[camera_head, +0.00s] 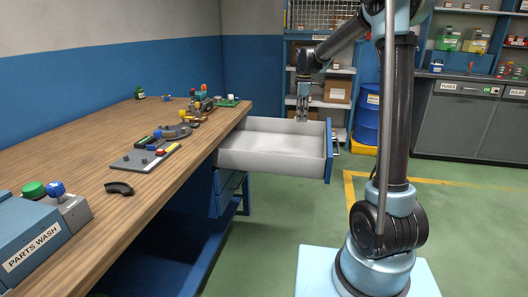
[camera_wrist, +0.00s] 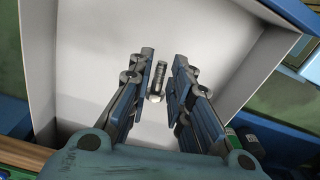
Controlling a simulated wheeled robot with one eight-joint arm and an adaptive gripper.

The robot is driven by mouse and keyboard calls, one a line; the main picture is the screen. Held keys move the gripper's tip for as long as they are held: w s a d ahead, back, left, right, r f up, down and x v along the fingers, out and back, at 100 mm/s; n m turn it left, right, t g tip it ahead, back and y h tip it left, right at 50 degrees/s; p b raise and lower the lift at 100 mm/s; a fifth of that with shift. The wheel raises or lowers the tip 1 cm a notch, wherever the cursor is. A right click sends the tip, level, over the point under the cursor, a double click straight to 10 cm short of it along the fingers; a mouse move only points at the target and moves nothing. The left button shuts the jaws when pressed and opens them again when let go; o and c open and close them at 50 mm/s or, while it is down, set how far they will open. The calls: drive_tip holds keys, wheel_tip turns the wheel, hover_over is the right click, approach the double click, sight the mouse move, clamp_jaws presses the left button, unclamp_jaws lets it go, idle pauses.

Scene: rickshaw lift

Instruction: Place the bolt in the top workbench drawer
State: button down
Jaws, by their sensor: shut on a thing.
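The top workbench drawer (camera_head: 272,158) is pulled out from the bench, with pale grey walls and a blue front; the visible part of its inside is bare. In the head view my gripper (camera_head: 302,116) points down at the drawer's far side, and its tips are hard to make out. In the wrist view my gripper (camera_wrist: 164,60) is shut on a small grey metal bolt (camera_wrist: 157,80) between its fingers. The drawer's pale inside (camera_wrist: 95,60) lies beneath. I cannot make out the bolt in the head view.
The wooden workbench (camera_head: 95,215) carries a blue parts wash box (camera_head: 35,240), a grey plate with small parts (camera_head: 145,157) and other small items. A blue barrel (camera_head: 367,115) and shelves stand behind. Green floor is open right of the drawer.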

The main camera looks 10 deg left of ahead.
drive_tip(key=shift+m, duration=0.8)
drive_tip(key=s+d+f, duration=0.1)
drive_tip(key=s+f, duration=0.2)
drive_tip(key=s+d+f, duration=0.1)
drive_tip(key=s+f, duration=0.2)
drive_tip(key=f, duration=0.1)
drive_tip(key=s+d+f, duration=0.1)
drive_tip(key=s+f, duration=0.2)
drive_tip(key=f, duration=0.1)
drive_tip(key=shift+s+f, duration=0.1)
drive_tip(key=shift+f, duration=2.5)
drive_tip(key=shift+f, duration=0.1)
drive_tip(key=c, duration=1.5)
unclamp_jaws()
drive_tip(key=shift+o, duration=0.2)
